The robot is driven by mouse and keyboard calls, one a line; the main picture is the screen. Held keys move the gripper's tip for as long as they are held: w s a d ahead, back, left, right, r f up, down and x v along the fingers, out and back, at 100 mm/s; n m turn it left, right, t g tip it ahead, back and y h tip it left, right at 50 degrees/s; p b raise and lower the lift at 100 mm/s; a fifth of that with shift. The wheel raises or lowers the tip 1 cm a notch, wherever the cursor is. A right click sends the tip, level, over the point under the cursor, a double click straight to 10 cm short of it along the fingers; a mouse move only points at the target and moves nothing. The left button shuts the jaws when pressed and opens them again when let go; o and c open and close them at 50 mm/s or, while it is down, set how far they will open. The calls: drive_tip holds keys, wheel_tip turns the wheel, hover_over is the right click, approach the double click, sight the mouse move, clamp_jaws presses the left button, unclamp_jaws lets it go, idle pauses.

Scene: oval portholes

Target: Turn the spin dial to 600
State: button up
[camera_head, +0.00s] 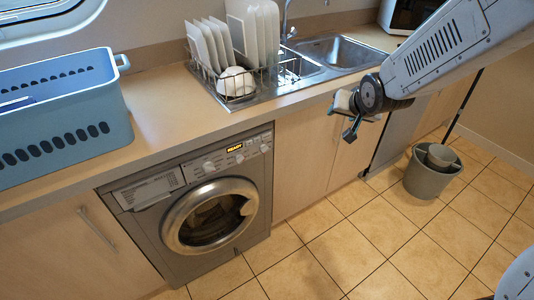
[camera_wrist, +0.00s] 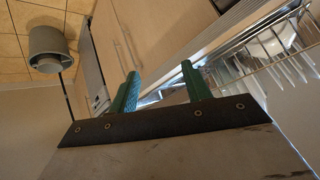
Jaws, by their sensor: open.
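The grey washing machine (camera_head: 235,251) stands under the counter, its round door (camera_head: 210,216) shut. Its control panel has a lit display (camera_head: 235,148) that appears to read READY. A round knob (camera_head: 208,166) sits left of the display, and smaller controls (camera_head: 264,148) sit to its right. I cannot tell which is the spin dial or read its marks. My gripper (camera_head: 350,125) is in the air right of the machine, near the counter edge and well apart from the panel. In the wrist view its green fingers (camera_wrist: 161,88) are spread with nothing between them. The machine's panel is not recognisable there.
A blue basket (camera_head: 62,115) stands on the counter at left. A dish rack (camera_head: 243,90) with plates and bowls stands beside the sink (camera_head: 340,52). A grey bucket (camera_head: 432,175) with a mop stands at right. The tiled floor (camera_head: 330,245) before the machine is clear.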

drive_tip(key=w+a+f+t+y, duration=0.1)
drive_tip(key=w+a+f+t, duration=0.1)
drive_tip(key=w+a+f, duration=0.35)
drive_tip(key=m+t+y, duration=0.2)
drive_tip(key=t+y, duration=0.2)
drive_tip(key=y, duration=0.4)
approach(265, 149)
drive_tip(key=x, duration=0.8)
drive_tip(key=shift+w+f, duration=0.15)
drive_tip(key=shift+f, duration=0.2)
drive_tip(key=shift+a, duration=0.1)
drive_tip(key=c, duration=1)
